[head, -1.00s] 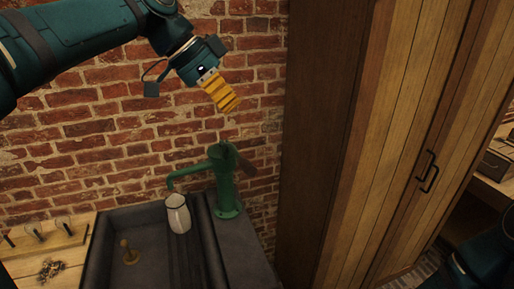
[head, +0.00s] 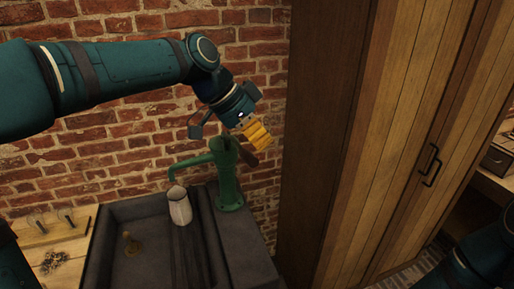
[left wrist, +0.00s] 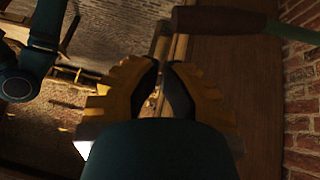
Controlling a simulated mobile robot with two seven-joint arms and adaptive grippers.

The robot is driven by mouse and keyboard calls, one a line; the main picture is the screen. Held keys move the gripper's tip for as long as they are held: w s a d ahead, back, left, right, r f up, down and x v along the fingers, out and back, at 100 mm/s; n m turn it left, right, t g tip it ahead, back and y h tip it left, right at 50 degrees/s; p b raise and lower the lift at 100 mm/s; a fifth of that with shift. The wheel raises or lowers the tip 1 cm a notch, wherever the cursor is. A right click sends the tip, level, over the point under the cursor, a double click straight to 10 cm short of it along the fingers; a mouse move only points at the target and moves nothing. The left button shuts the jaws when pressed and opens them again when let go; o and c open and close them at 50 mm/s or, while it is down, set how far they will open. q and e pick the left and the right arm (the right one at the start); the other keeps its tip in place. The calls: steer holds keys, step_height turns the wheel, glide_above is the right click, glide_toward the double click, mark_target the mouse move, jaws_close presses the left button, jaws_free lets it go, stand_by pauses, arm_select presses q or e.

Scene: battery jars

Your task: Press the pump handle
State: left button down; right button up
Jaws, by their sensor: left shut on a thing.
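The green hand pump (head: 229,187) stands on the sink's right ledge against the brick wall, its spout pointing left. Its brown pump handle (head: 248,158) slants out to the right of the pump top. My left gripper (head: 259,139), with yellow ribbed fingers, is just above the handle, pointing down. In the left wrist view its fingers (left wrist: 163,66) are closed to a narrow gap; what they hold cannot be made out. The handle's wooden grip (left wrist: 218,20) lies across, just beyond the fingertips. My right gripper is not in view.
A pale pitcher (head: 180,208) stands under the spout in the dark sink (head: 110,224). A brass plug (head: 131,243) is in the basin. A wooden board (head: 45,237) with glass pieces lies left. A tall wooden cabinet (head: 375,150) closes off the right side.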

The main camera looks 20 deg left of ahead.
arm_select(q)
steer(key=shift+s+a+f, duration=0.1)
steer(key=shift+s+f, duration=0.05)
steer(key=shift+f, duration=0.4)
steer(key=shift+s+a+f, duration=0.1)
steer(key=shift+s+f, duration=0.05)
steer(key=shift+f, duration=0.35)
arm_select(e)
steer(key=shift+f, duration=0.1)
